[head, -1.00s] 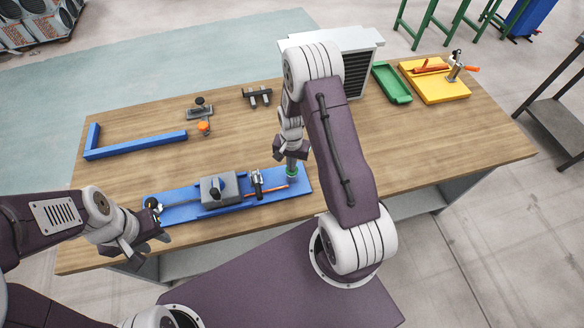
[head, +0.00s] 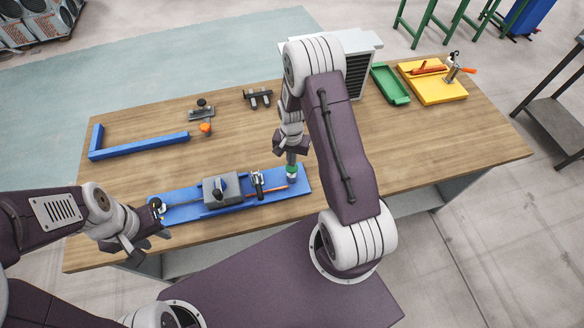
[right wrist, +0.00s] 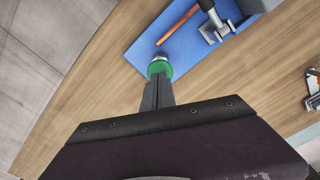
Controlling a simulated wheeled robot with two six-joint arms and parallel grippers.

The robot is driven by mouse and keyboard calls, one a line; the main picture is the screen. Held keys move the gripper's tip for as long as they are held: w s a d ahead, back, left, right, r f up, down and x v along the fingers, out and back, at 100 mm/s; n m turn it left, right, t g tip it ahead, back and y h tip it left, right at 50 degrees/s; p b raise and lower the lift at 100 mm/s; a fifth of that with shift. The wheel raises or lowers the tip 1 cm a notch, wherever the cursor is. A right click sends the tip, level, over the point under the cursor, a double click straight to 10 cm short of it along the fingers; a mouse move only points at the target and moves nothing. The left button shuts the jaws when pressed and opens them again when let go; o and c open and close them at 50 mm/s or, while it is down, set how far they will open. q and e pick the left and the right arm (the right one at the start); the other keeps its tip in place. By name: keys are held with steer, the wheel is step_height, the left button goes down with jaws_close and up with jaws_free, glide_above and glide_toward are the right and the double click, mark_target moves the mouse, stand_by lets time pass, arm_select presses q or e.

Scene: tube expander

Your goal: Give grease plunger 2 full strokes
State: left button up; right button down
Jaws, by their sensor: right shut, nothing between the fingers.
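The grease plunger has a green cap (head: 291,169) at the right end of the blue base plate (head: 181,196). In the right wrist view the green cap (right wrist: 159,69) lies directly at my fingertips, with a silver part showing just past it. My right gripper (head: 291,158) is shut and empty, pointing down onto the cap. It seems to touch the cap. The base plate also carries a grey block (head: 221,190), a small clamp (head: 257,183) and an orange rod (head: 270,190). My left gripper (head: 135,243) hangs by the plate's left end; its finger opening is unclear.
A blue L-shaped bar (head: 140,146), a toggle clamp with an orange knob (head: 205,128) and a dark fixture (head: 258,98) lie further back. A green tray (head: 390,84) and a yellow board (head: 440,88) are at the back right. The table's right part is clear.

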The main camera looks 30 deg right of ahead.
stand_by(0.3)
step_height(320, 180, up, 5)
steer(key=p, duration=0.4)
steer(key=shift+r, duration=0.15)
steer(key=shift+f, duration=0.25)
steer(key=w+a+n+t+b, duration=0.2)
steer(key=a+b, duration=0.3)
steer(key=b, duration=0.7)
steer(key=s+a+n+b, duration=0.2)
steer(key=s+n+b, duration=0.2)
steer(key=s, duration=1)
steer(key=shift+s+a+f+n+g, duration=0.3)
steer(key=shift+f+n+g, duration=0.1)
steer(key=shift+n, duration=0.8)
